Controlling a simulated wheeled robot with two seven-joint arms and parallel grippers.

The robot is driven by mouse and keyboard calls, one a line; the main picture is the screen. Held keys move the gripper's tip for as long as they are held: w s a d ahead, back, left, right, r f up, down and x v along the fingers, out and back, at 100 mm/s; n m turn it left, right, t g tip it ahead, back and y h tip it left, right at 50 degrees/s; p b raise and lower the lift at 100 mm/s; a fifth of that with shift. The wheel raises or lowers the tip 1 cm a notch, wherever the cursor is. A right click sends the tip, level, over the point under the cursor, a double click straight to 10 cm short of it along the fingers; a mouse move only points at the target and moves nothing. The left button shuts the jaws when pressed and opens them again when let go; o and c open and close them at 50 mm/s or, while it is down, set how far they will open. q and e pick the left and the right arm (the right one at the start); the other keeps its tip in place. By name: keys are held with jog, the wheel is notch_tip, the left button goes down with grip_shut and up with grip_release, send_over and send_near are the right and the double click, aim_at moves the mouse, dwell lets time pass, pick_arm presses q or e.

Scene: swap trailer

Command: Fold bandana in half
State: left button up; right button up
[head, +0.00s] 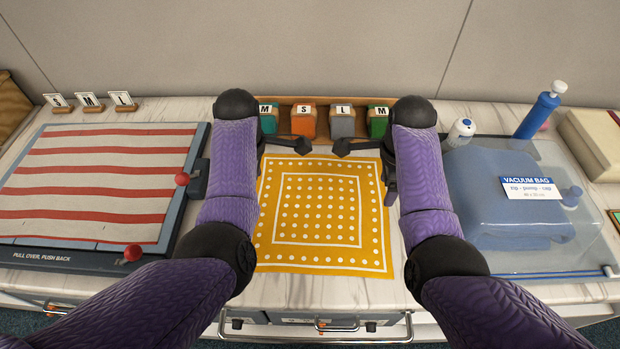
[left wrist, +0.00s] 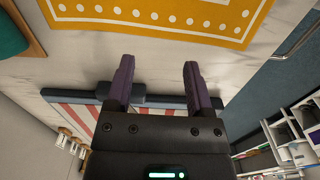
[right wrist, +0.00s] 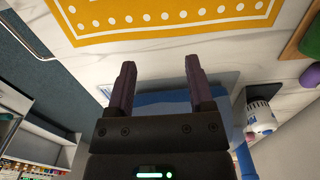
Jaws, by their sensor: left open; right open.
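The yellow bandana (head: 274,258) with white dots and white border lines lies flat and spread out on the marble counter in the head view. Its edge also shows in the left wrist view (left wrist: 150,14) and the right wrist view (right wrist: 165,24).
A wooden rack (head: 287,101) with several lettered colored blocks stands behind the bandana. A striped folding board (head: 90,180) with red knobs is at left.

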aim_at(262, 205)
pick_arm(q)
jog(key=shift+w+f, duration=0.25)
jog(key=shift+w, duration=0.35)
pick_arm(e)
jog(key=shift+w+a+f, duration=0.1)
jog(key=shift+w+f, duration=0.2)
jog(key=shift+w, duration=0.25)
pick_arm(q)
jog(key=f, duration=0.7)
jog(key=shift+s+f, duration=0.1)
jog(key=shift+s, duration=0.15)
pick_arm(e)
jog(key=f, duration=0.7)
jog(key=shift+s+f, duration=0.1)
jog(key=shift+s, duration=0.15)
pick_arm(q)
jog(key=shift+f, duration=0.2)
pick_arm(e)
jog(key=shift+f, duration=0.2)
pick_arm(q)
jog(key=shift+c, duration=0.9)
pick_arm(e)
jog(key=shift+c, duration=0.9)
pick_arm(q)
grip_shut()
pick_arm(e)
jog(key=shift+s, duration=0.1)
grip_shut()
